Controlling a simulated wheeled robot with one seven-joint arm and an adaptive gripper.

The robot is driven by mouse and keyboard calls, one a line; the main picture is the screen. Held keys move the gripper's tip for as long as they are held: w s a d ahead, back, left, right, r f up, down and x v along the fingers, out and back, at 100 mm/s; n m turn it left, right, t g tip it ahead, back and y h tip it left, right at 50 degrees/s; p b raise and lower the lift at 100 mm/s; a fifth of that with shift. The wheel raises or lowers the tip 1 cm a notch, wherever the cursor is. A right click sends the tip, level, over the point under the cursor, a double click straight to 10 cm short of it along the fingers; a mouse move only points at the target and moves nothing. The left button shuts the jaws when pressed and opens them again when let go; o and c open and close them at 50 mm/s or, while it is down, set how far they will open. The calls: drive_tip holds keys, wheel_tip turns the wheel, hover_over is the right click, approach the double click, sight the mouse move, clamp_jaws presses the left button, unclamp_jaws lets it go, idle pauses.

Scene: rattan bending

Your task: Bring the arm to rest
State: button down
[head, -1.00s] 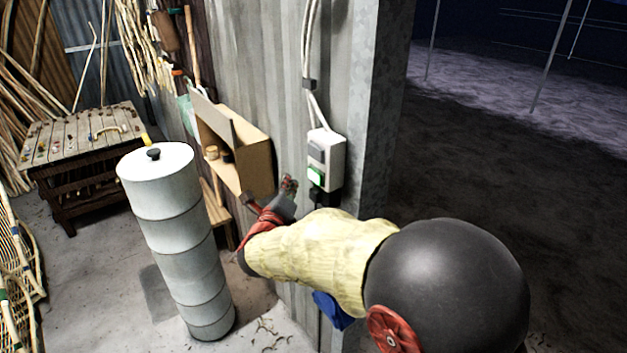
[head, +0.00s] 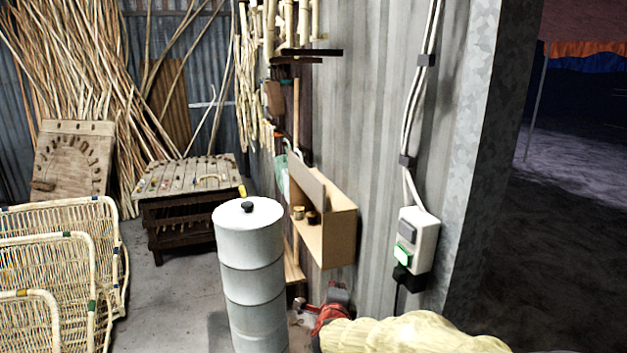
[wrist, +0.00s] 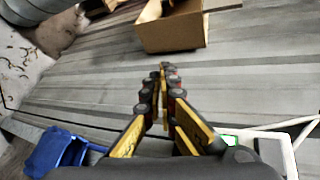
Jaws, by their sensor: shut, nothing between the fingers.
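My gripper (wrist: 163,75) shows in the wrist view with its two fingers together and nothing between them. It points along the grey corrugated wall (wrist: 245,85). In the head view my arm in its pale yellow cover reaches in from the bottom edge. The gripper end (head: 338,292) is low in front of the wall, below the wooden wall box (head: 340,235) and to the right of the white steam cylinder (head: 252,275).
A switch box (head: 418,240) with a lit green button and cables hangs on the wall right of my gripper. A workbench (head: 175,215), rattan poles (head: 75,60) and woven rattan frames (head: 55,265) stand at left. A blue thing (wrist: 57,150) lies lower left in the wrist view.

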drive_tip(key=s+a+f+n+g+y+b, duration=0.1)
drive_tip(key=s+a+f+n+g+y, duration=0.2)
drive_tip(key=s+n, duration=0.55)
drive_tip(key=s+a+f+n+g+y+b, duration=0.15)
drive_tip(key=s+n+g, duration=0.25)
drive_tip(key=s+n, duration=0.5)
drive_tip(key=s+d+r+n+h+b, duration=0.1)
drive_tip(key=s+d+n+b, duration=0.1)
drive_tip(key=s+d, duration=0.6)
drive_tip(key=s+d+r+n+g+h+b, duration=0.1)
drive_tip(key=s+d+h+b, duration=0.1)
drive_tip(key=s+d, duration=0.6)
drive_tip(key=s, duration=0.5)
drive_tip(key=shift+s+r+n, duration=0.25)
drive_tip(key=shift+s+n, duration=0.1)
drive_tip(key=shift+s, duration=0.05)
